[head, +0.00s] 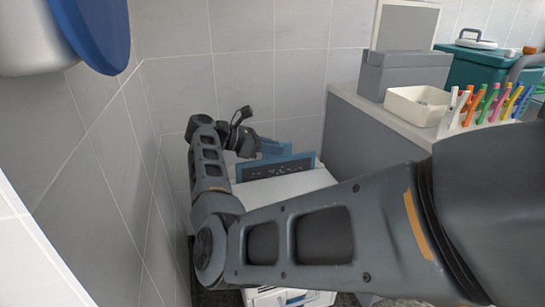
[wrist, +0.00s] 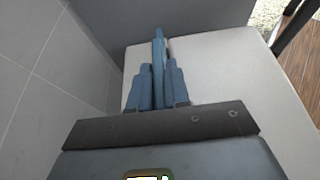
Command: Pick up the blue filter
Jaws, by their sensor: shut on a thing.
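The blue filter (head: 275,168) is a thin panel with a blue frame and a dark face. In the head view it is upright at the white unit's top (head: 290,188). My gripper (head: 276,149) is at its upper edge. In the wrist view the filter (wrist: 159,50) shows as a narrow blue strip, edge-on, between the two blue-grey fingers of my gripper (wrist: 159,88), which are shut on it. The white top (wrist: 225,70) lies beyond the fingers. I cannot tell whether the filter's lower edge touches the unit.
A tiled wall is close on the left and behind. A grey counter (head: 375,120) on the right bears a grey box (head: 403,78), a white tray (head: 408,112), coloured clips (head: 490,104) and a teal case (head: 478,68). A blue-and-white object (head: 95,30) hangs at upper left.

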